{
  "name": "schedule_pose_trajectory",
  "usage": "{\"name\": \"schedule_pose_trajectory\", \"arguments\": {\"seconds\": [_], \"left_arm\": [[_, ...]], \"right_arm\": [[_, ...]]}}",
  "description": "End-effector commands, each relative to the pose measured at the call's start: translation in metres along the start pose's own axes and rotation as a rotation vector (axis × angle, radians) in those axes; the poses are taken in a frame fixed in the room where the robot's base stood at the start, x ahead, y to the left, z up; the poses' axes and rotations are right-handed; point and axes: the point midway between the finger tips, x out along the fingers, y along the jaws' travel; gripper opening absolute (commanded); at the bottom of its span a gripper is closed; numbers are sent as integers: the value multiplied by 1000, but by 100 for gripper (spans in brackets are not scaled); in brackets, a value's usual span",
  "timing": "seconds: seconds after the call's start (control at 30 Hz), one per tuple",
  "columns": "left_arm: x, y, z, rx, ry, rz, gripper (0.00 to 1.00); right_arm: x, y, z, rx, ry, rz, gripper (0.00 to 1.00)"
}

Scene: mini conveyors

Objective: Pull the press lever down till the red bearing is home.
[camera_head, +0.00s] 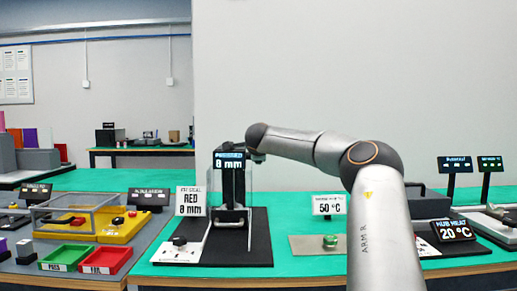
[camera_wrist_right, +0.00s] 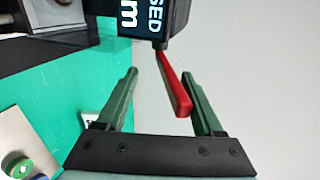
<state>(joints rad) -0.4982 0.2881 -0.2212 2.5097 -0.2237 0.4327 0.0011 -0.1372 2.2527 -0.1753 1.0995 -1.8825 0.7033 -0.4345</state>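The press (camera_head: 230,185) is a black upright frame on a black base, with a lit display (camera_head: 229,160) reading 8 mm. A card beside it reads RED 8 mm. In the right wrist view the red press lever (camera_wrist_right: 173,80) sticks out from under the display housing. My right gripper (camera_wrist_right: 160,73) is open, and the lever lies between its two green fingers, nearer the right one. I cannot tell whether it touches a finger. In the head view my right arm reaches to the press top and the lever is not distinguishable. I cannot make out the red bearing. My left gripper is not in view.
A small plate with a green round part (camera_head: 331,241) lies right of the press. A white panel with a black knob (camera_head: 179,241) is at its front left. Green (camera_head: 67,257) and red (camera_head: 106,259) trays and a yellow caged fixture (camera_head: 121,225) stand further left.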

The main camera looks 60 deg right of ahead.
Motion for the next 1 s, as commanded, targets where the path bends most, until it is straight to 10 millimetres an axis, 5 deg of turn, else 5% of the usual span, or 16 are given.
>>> {"name": "schedule_pose_trajectory", "arguments": {"seconds": [0.27,1.0], "left_arm": [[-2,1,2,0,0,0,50],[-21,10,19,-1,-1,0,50]], "right_arm": [[1,9,0,-3,4,16,48],[-52,-4,1,-2,-1,7,48]]}}
